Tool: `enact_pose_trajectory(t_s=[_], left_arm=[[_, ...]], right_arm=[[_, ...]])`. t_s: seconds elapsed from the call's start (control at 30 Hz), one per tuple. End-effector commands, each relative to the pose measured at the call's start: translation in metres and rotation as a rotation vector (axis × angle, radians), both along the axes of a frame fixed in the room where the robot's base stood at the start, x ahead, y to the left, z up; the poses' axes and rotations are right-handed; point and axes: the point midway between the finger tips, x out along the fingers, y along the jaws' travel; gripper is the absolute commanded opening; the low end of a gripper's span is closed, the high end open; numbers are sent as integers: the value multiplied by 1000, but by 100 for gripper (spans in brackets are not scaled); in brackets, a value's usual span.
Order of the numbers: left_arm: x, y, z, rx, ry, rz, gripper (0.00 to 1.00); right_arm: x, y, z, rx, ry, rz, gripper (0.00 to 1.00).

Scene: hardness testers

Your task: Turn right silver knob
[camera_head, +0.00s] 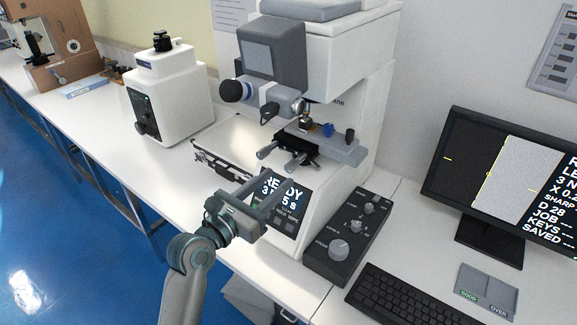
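The white hardness tester (345,75) carries a dark stage with two silver-grey knobs at its front. The left stage knob (266,153) and the right stage knob (295,164) stick out toward me. A large round silver knob (338,250) also sits on the black control box (320,268) to the right; I cannot tell from the picture alone which knob the task names. My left gripper (277,183) is open and empty, its two fingers apart, in front of the tester's display and just below the right stage knob. It appears clear of that knob. My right gripper is not in view.
A keyboard (405,301) and monitor (490,185) stand on the right. A flat tray-like case (228,140) lies left of the tester, beyond it a white instrument (175,92). The bench's front edge drops to blue floor.

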Motion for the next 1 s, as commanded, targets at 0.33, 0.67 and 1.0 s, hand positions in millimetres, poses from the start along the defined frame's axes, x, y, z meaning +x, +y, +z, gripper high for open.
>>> enact_pose_trajectory(t_s=[0.33,0.67,1.0], left_arm=[[41,-30,1,0,0,-1,38],[50,-36,0,0,1,0,38],[49,-36,0,-1,1,-1,0]], right_arm=[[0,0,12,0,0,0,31],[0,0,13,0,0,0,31],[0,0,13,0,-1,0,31]])
